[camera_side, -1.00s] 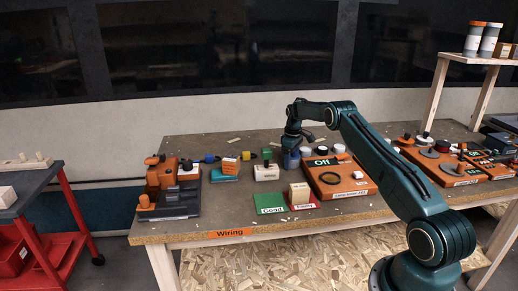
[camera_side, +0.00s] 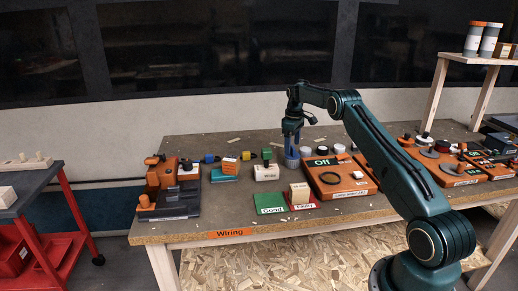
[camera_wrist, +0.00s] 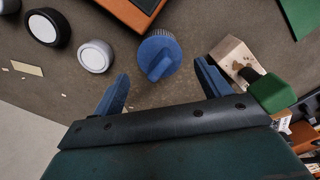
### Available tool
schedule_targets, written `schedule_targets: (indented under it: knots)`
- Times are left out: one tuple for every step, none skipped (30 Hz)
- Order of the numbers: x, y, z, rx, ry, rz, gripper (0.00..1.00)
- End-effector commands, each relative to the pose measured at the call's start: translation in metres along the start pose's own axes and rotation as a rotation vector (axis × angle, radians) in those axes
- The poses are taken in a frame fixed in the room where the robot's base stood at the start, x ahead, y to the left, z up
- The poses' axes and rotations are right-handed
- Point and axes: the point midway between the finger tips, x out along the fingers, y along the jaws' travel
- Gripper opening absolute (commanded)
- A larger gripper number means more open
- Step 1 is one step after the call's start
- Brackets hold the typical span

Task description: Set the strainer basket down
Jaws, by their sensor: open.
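The strainer basket looks to be the round blue piece with a raised blue grip and a ribbed pale rim (camera_wrist: 159,57). It stands on the table in the wrist view, just beyond my fingertips. In the side view the blue piece (camera_side: 291,160) is below my gripper (camera_side: 292,140), left of the orange "Off" board. My gripper (camera_wrist: 161,86) is open in the wrist view, its two blue fingers apart with nothing between them. The blue piece is clear of both fingers in that view.
A wooden block with a green knob (camera_wrist: 250,72) lies close to the right finger. Black and white round caps (camera_wrist: 95,56) lie to the left. The orange "Off" board (camera_side: 338,178) is close on the right. Green and red mats (camera_side: 270,204) lie in front.

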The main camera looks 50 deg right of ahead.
Motion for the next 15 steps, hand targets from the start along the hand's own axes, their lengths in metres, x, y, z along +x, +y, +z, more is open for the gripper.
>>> schedule_targets:
  knots:
    - [-0.009,0.001,-0.001,0.000,0.003,0.003,0.76]
    - [-0.014,0.001,-0.001,0.000,0.003,0.003,0.76]
    - [-0.020,0.000,0.000,0.000,0.002,0.002,0.76]
    - [-0.024,0.000,0.000,0.000,0.002,0.002,0.76]
    - [-0.028,0.000,0.000,0.000,0.002,0.002,0.76]
    - [-0.033,0.000,0.000,0.000,0.001,0.001,0.76]
    - [-0.036,0.001,-0.001,0.000,0.002,0.002,0.76]
    - [-0.039,0.000,0.000,0.000,0.001,0.001,0.76]
    - [-0.042,0.000,0.000,0.000,0.001,0.001,0.76]
    - [-0.044,0.000,0.000,0.000,0.001,0.001,0.76]
    - [-0.046,0.000,0.000,0.000,0.001,0.001,0.76]
    - [-0.049,0.000,0.000,0.000,0.001,0.001,0.76]
    - [-0.050,0.000,0.000,0.000,0.001,0.001,0.76]
    - [-0.051,0.000,0.000,0.000,0.000,0.000,0.76]
    - [-0.051,0.000,0.000,0.000,0.000,0.000,0.76]
